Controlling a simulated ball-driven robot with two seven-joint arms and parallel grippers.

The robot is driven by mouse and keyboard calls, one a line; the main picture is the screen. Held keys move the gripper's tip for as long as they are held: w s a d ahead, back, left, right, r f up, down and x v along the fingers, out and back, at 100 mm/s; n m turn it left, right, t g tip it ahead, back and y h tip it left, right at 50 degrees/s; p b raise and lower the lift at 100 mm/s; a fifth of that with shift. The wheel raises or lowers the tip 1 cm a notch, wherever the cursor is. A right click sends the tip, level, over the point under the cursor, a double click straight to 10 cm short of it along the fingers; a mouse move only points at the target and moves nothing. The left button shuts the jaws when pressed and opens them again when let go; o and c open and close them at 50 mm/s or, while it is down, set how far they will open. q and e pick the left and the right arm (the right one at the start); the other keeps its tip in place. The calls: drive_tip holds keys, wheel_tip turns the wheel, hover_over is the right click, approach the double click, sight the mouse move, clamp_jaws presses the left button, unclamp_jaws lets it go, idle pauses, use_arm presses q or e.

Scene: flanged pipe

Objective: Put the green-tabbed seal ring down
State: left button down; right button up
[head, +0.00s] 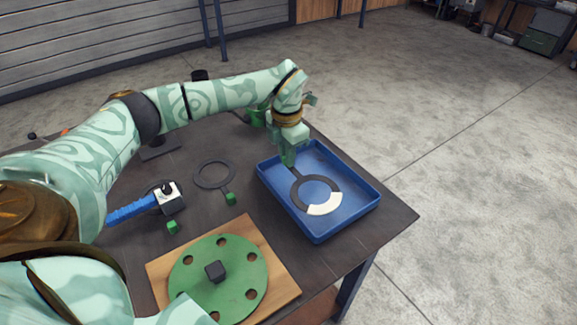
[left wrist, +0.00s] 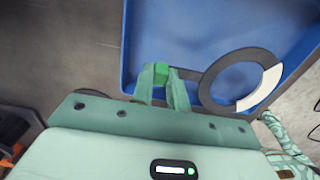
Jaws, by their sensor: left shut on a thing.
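My left gripper (head: 288,160) is shut on the green tab of a dark seal ring (head: 298,191) that has a white segment. The left wrist view shows the green tab (left wrist: 161,72) between the fingertips, with the ring (left wrist: 205,82) reaching out to the right. The ring is over or in the blue tray (head: 318,233); I cannot tell whether it touches the tray floor. Another dark ring (head: 197,182) with a green tab (head: 231,198) lies on the table left of the tray. My right gripper is not in view.
A green flange with holes (head: 195,283) and a dark block (head: 215,271) at its middle lies on a wooden board (head: 276,283). A blue-handled tool (head: 130,210) and a small green block (head: 172,227) lie to its upper left. The tray's near end is clear.

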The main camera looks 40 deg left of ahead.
use_arm(q)
drive_tip(key=shift+w+a+f, duration=0.2)
drive_tip(key=shift+f, duration=0.25)
wheel_tip(320, 180, down, 3)
drive_tip(key=shift+w+f+b, duration=0.1)
drive_tip(key=shift+f+b, duration=0.1)
drive_tip(key=shift+b, duration=0.7)
drive_tip(key=shift+r, duration=0.2)
drive_tip(key=c, duration=1.4)
unclamp_jaws()
drive_tip(key=shift+f, duration=0.15)
wheel_tip(320, 180, up, 12)
drive_tip(key=p, duration=0.4)
drive_tip(key=shift+r, duration=0.2)
